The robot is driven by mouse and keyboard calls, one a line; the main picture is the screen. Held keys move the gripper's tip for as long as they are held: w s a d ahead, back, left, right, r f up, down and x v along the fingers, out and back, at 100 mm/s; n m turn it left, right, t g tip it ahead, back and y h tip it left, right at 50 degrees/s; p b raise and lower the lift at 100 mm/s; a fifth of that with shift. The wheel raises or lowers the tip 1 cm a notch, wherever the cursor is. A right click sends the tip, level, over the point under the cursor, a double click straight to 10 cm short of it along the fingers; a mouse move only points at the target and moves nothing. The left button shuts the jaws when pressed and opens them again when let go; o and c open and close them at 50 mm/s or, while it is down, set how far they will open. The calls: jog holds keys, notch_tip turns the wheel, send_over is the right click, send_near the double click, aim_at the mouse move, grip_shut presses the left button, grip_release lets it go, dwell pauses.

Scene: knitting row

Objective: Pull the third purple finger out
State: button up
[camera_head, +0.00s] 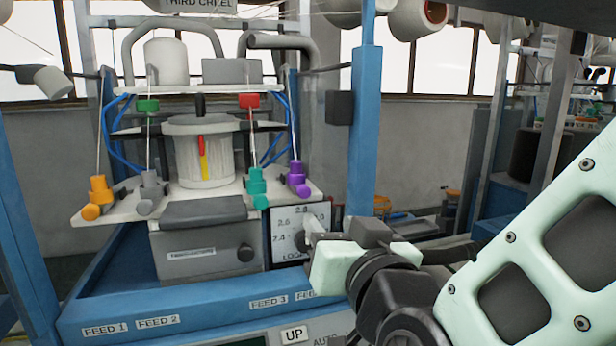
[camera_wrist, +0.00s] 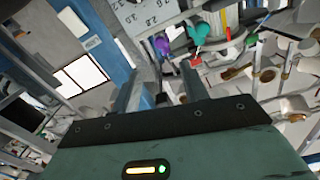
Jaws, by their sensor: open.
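One purple finger (camera_head: 298,178) stands at the right end of the row on the white feed plate (camera_head: 120,205). Left of it are a teal finger (camera_head: 258,187), a grey finger (camera_head: 149,191) and an orange finger (camera_head: 98,196). I see only one purple finger. My gripper (camera_head: 330,236) is in front of the dial panel, lower right of the purple finger and apart from it. In the wrist view my gripper (camera_wrist: 163,85) is open and empty, with the purple finger (camera_wrist: 162,46) beyond the gap and the teal finger (camera_wrist: 199,33) to its right.
The dial panel (camera_head: 284,245) is partly hidden behind my gripper. A blue post (camera_head: 362,130) rises just right of the machine. The blue front rail (camera_head: 215,305) carries feed labels; the rightmost is partly covered by my arm. Blue tubes (camera_head: 283,125) and upright yarns stand behind the fingers.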

aim_at(305, 194)
jog(key=p+x, duration=0.7)
jog(key=x, duration=0.5)
jog(key=shift+w+f, duration=0.1)
jog(key=shift+w, duration=0.05)
